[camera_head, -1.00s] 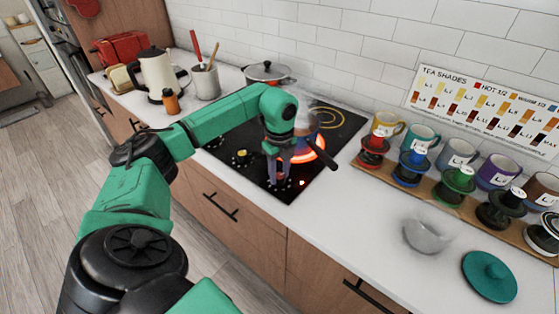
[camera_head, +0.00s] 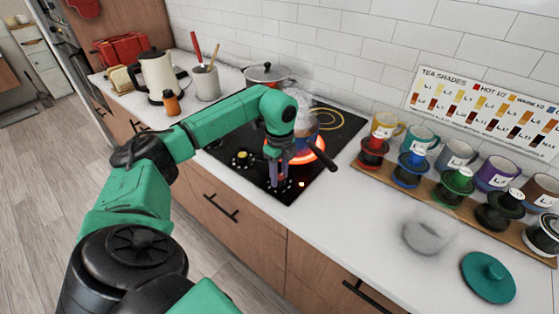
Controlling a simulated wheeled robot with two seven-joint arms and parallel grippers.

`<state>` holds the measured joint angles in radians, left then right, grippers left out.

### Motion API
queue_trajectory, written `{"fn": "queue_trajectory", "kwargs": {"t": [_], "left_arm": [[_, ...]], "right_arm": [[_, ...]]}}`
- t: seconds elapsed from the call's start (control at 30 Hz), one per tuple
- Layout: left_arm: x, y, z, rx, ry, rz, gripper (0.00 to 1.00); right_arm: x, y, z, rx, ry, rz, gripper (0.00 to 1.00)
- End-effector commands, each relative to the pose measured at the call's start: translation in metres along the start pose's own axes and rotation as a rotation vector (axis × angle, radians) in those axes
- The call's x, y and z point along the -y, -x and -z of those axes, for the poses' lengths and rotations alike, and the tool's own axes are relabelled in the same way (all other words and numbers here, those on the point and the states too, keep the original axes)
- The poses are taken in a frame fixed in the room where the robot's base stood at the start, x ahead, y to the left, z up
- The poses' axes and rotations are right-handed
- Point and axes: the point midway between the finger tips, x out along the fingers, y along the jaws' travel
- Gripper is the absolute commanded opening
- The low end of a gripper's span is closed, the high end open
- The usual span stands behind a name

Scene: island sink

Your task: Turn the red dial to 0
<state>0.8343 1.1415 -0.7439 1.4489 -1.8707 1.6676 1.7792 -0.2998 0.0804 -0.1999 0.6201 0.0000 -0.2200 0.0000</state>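The black hob (camera_head: 225,148) is set into the white counter. A small red light (camera_head: 301,184) glows near its front right corner. My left gripper (camera_head: 278,180) points down at the hob's front edge, just left of this light. Its two fingers reach down to the hob's control area. Whether they hold a dial there is too small to tell. No red dial shows clearly; the gripper may hide it. A yellow mark or dial (camera_head: 242,155) shows farther left on the hob. My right gripper is not in view.
A glowing red burner (camera_head: 318,143) with a steaming glass pot and dark handle (camera_head: 320,161) is close right of my gripper. A lidded pot (camera_head: 266,75) stands behind. Mugs and coloured holders stand on a wooden rack (camera_head: 440,198) at right.

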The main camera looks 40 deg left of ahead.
Motion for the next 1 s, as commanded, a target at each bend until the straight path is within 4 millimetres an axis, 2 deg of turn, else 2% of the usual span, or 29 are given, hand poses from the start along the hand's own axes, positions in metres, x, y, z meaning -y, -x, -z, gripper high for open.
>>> {"fn": "queue_trajectory", "kwargs": {"t": [0.03,0.07,0.37,0.53,0.67,0.8,0.93,1.0], "left_arm": [[0.002,0.003,-0.001,-0.001,0.003,0.009,0.62],[0.002,0.003,-0.001,-0.001,0.003,0.008,0.73],[0.001,0.001,0.0,-0.001,0.0,0.003,0.73],[0.002,0.015,0.0,-0.001,0.0,0.006,0.73],[0.002,0.044,0.0,-0.001,-0.001,0.01,0.73],[0.002,0.087,0.0,-0.002,0.0,0.012,0.73],[0.001,0.124,0.0,-0.002,0.001,0.01,0.73],[0.001,0.142,-0.001,0.001,0.001,0.006,0.73]], "right_arm": [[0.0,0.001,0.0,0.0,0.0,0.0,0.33],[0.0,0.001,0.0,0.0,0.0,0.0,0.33],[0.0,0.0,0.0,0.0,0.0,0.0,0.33],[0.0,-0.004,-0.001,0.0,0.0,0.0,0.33],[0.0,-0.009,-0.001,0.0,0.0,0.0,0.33],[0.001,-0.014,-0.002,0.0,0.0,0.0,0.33],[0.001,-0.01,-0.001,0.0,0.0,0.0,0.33],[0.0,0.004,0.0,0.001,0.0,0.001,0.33]]}}
